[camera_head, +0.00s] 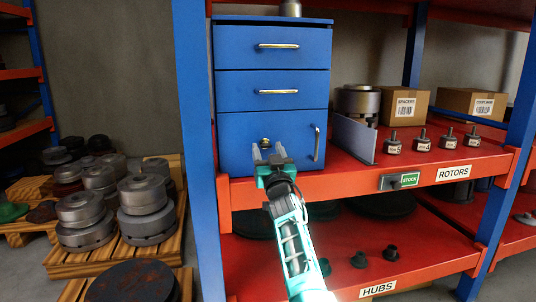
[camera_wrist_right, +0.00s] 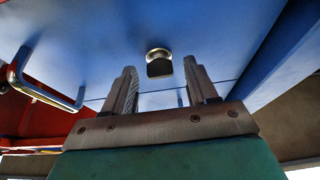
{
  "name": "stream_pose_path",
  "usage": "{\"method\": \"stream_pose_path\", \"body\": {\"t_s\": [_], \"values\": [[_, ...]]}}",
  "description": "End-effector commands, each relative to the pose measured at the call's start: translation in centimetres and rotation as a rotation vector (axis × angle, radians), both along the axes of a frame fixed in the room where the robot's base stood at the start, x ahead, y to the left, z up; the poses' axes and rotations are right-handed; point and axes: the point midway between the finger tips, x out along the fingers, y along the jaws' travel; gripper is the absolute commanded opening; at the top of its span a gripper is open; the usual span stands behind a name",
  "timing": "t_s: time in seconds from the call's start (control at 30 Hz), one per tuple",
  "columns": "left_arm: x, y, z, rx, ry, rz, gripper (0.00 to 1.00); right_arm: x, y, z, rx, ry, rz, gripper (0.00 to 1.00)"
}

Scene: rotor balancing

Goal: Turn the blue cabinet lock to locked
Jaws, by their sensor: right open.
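The blue cabinet (camera_head: 240,138) stands on the red rotor shelf with two drawers above a lower door. Its lock (camera_head: 265,143) is a small brass-coloured piece on the lower door, left of the vertical door handle (camera_head: 317,143). In the right wrist view the lock (camera_wrist_right: 159,62) shows as a round metal collar with a dark face; its turn position cannot be told. My right gripper (camera_head: 269,154) is open in front of the door, just below the lock. In the wrist view its fingers (camera_wrist_right: 168,92) stand apart to either side, with the lock beyond and between them, untouched. My left gripper is out of view.
A grey upright plate (camera_head: 354,138) and a metal cylinder (camera_head: 358,101) stand right of the cabinet. Several small labelled rotors (camera_head: 422,140) and two cardboard boxes (camera_head: 404,106) are farther right. A blue rack post (camera_head: 197,120) rises close on the left.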

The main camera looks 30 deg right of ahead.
Motion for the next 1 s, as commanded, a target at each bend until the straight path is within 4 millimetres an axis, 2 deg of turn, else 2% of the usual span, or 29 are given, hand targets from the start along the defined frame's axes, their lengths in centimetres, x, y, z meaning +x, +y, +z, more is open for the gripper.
{"method": "stream_pose_path", "body": {"t_s": [0.17,0.73,1.0], "values": [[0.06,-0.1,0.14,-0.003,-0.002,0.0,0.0,-0.01,-0.02,0.01,0.0,0.0,0.0,0.57],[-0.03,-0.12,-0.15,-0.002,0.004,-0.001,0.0,-0.03,0.0,-0.02,0.0,0.0,0.0,0.03],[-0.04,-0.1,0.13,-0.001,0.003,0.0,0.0,-0.04,-0.05,0.03,-0.022,0.007,0.0,0.01]]}}
